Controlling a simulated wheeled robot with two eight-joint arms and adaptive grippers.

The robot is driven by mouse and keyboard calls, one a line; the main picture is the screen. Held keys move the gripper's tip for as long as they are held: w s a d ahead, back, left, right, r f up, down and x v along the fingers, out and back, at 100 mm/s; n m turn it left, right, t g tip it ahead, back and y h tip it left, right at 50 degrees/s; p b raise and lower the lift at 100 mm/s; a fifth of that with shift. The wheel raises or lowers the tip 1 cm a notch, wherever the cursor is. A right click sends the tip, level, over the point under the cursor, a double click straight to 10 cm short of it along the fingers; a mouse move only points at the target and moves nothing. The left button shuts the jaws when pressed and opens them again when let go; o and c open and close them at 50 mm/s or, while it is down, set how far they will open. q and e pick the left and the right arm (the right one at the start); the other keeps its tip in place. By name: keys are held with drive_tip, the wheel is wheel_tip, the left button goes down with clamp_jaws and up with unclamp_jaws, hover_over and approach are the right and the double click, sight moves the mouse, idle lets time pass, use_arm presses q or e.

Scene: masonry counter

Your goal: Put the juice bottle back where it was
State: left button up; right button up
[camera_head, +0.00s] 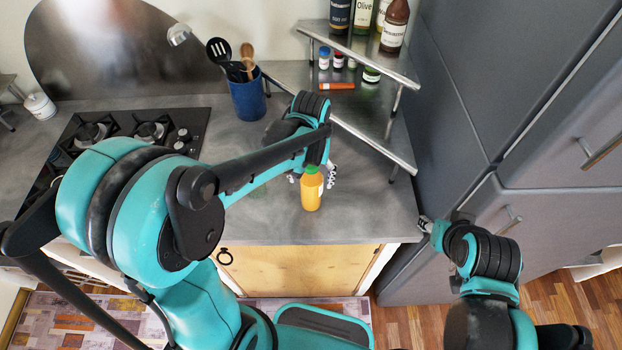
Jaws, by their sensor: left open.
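The juice bottle (313,192) is orange with a green cap and stands upright on the grey counter near its front edge. My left gripper (311,180) is at the bottle's top, with its fingers spread on either side of the bottle. I see space between the fingers and the bottle, and the gripper is open. My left arm hides part of the counter behind it. My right gripper (426,224) is off to the right, beside the counter's front right corner and in front of the grey cabinet. Its fingers are too small to read.
A metal corner shelf (352,50) with several bottles stands at the back right, with small jars beneath it. A blue utensil holder (248,97) stands behind my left arm. A gas hob (120,130) is on the left. Tall grey cabinets (520,80) close off the right.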

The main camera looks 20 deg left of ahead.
use_arm(q)
wheel_tip(320, 180, up, 10)
drive_tip(key=shift+s+r+p, duration=0.1)
drive_tip(key=shift+r+p, duration=0.15)
drive_tip(key=shift+p, duration=0.9)
drive_tip(key=shift+s+a+r, duration=0.15)
drive_tip(key=shift+s+r, duration=0.05)
drive_tip(key=s+a+m+t, duration=0.1)
drive_tip(key=s+a+t, duration=0.3)
drive_tip(key=s+t, duration=0.3)
drive_tip(key=shift+s+a, duration=0.2)
drive_tip(key=shift+s, duration=1.05)
wheel_tip(320, 180, down, 11)
drive_tip(key=b, duration=1.1)
